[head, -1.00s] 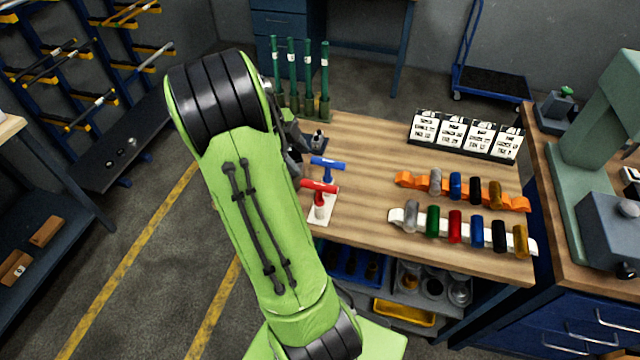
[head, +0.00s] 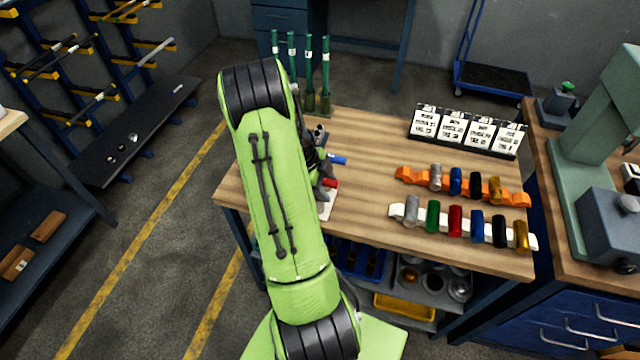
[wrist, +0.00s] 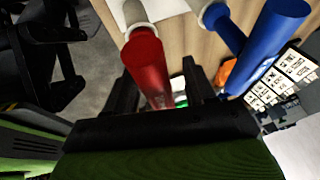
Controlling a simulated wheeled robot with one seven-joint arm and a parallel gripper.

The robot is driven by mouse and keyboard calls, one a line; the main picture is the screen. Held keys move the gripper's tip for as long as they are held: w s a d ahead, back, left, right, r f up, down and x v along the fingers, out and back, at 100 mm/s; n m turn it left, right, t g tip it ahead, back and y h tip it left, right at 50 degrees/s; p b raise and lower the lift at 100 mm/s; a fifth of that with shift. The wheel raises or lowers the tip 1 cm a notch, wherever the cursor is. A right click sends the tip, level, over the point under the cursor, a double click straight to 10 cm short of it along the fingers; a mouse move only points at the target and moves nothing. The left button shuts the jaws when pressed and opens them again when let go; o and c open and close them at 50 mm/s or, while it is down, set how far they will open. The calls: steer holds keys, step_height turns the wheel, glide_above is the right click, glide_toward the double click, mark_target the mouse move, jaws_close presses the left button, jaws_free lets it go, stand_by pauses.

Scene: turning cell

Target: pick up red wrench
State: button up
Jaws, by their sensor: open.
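The red wrench, a T-shaped tool, shows its red bar (head: 330,183) at the left part of the wooden bench in the head view; my arm hides part of it. In the wrist view the red bar (wrist: 146,58) is large and lies close in front of my gripper (wrist: 158,75), in line with the gap between the two black fingers. The fingers are spread apart. I cannot tell how far the bar reaches between them. The red wrench stands upright on a white base (head: 326,208), partly hidden by my arm.
A blue T-shaped wrench (head: 339,160) stands close behind the red one; it also shows in the wrist view (wrist: 268,42). Green upright tools (head: 308,75) stand at the back. Racks of coloured cylinders (head: 455,218) and label cards (head: 466,132) lie to the right.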

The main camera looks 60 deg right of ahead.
jaws_close()
stand_by(0.3)
